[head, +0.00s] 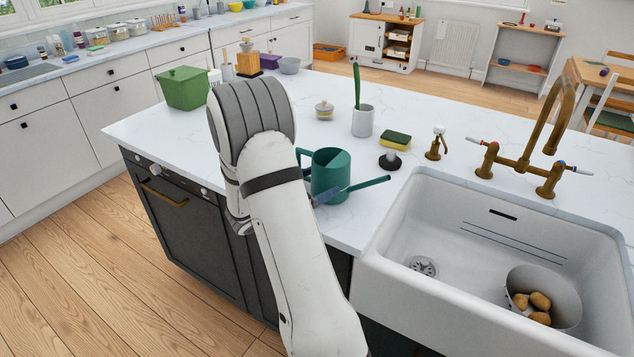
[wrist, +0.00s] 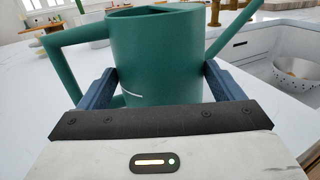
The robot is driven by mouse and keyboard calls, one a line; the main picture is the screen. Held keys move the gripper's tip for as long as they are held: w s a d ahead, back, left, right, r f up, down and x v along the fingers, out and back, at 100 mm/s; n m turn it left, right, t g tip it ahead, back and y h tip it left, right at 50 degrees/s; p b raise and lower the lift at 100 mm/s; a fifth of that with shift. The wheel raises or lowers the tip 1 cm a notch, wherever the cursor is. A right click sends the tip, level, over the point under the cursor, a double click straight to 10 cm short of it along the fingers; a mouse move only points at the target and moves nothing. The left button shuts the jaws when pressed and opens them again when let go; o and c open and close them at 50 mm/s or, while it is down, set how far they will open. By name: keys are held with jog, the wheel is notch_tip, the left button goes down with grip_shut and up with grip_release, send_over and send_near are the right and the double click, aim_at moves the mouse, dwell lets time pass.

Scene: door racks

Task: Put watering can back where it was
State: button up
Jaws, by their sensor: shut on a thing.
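The green watering can (head: 331,171) stands upright on or just above the white island counter, left of the sink. Its spout points right, and its handle is on the left, partly behind my arm. It also fills the upper middle of the wrist view (wrist: 155,55). My gripper (wrist: 155,88) is shut on the can's body, with one blue finger on each side. In the head view my gripper (head: 324,197) is mostly hidden by my arm. I cannot tell whether the can's base touches the counter.
The white sink (head: 400,225) is to the right, with a colander (head: 562,285) of potatoes inside. A brush holder (head: 362,121), a sponge (head: 396,140) on a stand and a brass tap (head: 525,160) stand behind. A green bin (head: 184,88) is at the far left. Counter (head: 165,125) left of my arm is clear.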

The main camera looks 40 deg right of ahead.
jog(key=o, duration=1.2)
jog(key=shift+o, duration=0.2)
